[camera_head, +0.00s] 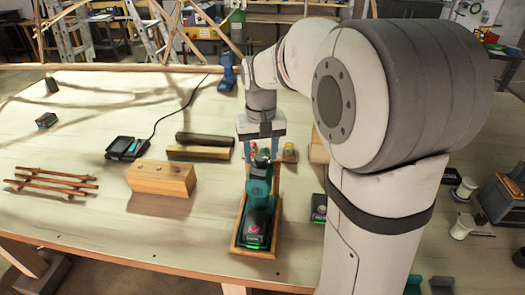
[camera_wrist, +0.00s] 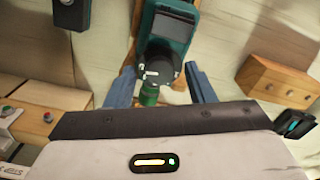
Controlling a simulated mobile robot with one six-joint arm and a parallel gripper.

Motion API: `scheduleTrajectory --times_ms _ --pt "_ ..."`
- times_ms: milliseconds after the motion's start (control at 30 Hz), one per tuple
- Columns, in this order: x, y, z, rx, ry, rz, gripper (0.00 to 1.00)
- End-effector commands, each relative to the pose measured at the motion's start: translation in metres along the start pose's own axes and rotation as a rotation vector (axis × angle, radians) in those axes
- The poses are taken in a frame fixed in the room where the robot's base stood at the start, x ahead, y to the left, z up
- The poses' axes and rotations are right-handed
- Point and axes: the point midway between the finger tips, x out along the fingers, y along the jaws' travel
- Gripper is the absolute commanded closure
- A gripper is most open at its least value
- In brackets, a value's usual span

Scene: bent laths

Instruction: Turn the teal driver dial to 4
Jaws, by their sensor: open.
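The teal driver (camera_head: 258,190) lies in a wooden cradle (camera_head: 236,240) on the table, its battery end toward the near edge. In the wrist view the driver (camera_wrist: 180,45) shows its teal body at the top. Its dark dial (camera_wrist: 160,64) carries small pale marks, but I cannot read any number or the setting. A green nose part (camera_wrist: 149,94) lies below the dial. My gripper (camera_head: 262,155) is above the driver's far end. In the wrist view my gripper (camera_wrist: 159,72) is open, with one blue finger on each side of the dial and visible gaps.
A wooden block (camera_head: 162,180) stands left of the cradle, with thin bent laths (camera_head: 55,182) farther left. A dark device (camera_head: 127,148) with a cable lies behind the block. A small dark device (camera_head: 319,207) lies right of the cradle. The near-left table is mostly clear.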

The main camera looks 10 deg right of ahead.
Motion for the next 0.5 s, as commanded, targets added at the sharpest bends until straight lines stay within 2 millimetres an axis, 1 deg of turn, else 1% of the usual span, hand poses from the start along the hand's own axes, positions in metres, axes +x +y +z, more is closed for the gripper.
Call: scheduleTrajectory --times_ms 233,500 --pt "0.0008 0.0003 0.0000 0.001 0.000 0.000 0.52" --pt "0.0006 0.0006 -0.0001 0.001 0.000 0.000 0.74"
